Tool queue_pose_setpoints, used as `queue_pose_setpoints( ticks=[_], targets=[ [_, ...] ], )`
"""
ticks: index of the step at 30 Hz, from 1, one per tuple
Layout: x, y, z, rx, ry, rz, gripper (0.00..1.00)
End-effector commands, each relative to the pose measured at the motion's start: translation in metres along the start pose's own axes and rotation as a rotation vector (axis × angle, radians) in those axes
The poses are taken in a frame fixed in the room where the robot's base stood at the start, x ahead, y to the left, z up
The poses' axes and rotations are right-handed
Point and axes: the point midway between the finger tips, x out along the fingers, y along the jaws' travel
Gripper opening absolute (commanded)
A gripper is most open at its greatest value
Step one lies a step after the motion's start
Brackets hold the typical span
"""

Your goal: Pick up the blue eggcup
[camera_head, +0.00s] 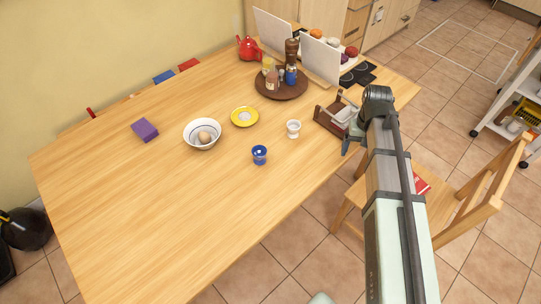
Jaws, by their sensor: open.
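The blue eggcup (260,155) stands upright on the wooden table, a little right of the table's middle. It looks blue with a pale inside. My gripper (347,149) is small in the picture, at the right edge of the table, to the right of the eggcup and well apart from it. My arm hides part of the gripper, and nothing shows between its fingers.
A bowl with an egg (203,138), a yellow saucer (244,117) and a wooden caddy (329,123) are nearby. The wooden table (170,220) is bare at the front left. A chair (455,200) stands at right.

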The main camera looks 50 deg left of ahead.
Motion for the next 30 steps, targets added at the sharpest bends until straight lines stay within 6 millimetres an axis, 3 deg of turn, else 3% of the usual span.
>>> queue_pose_setpoints(
  ticks=[1, 8, 18, 24, 30],
  targets=[
    [-0.008, -0.021, -0.002, -0.052, 0.007, 0.004, 0.8],
    [-0.041, -0.112, -0.001, -0.283, 0.037, 0.019, 0.8],
    [-0.087, -0.243, 0.026, -0.616, 0.078, 0.039, 0.8],
    [-0.105, -0.294, 0.045, -0.752, 0.094, 0.046, 0.8],
    [-0.11, -0.312, 0.054, -0.804, 0.099, 0.049, 0.8]
  ],
)
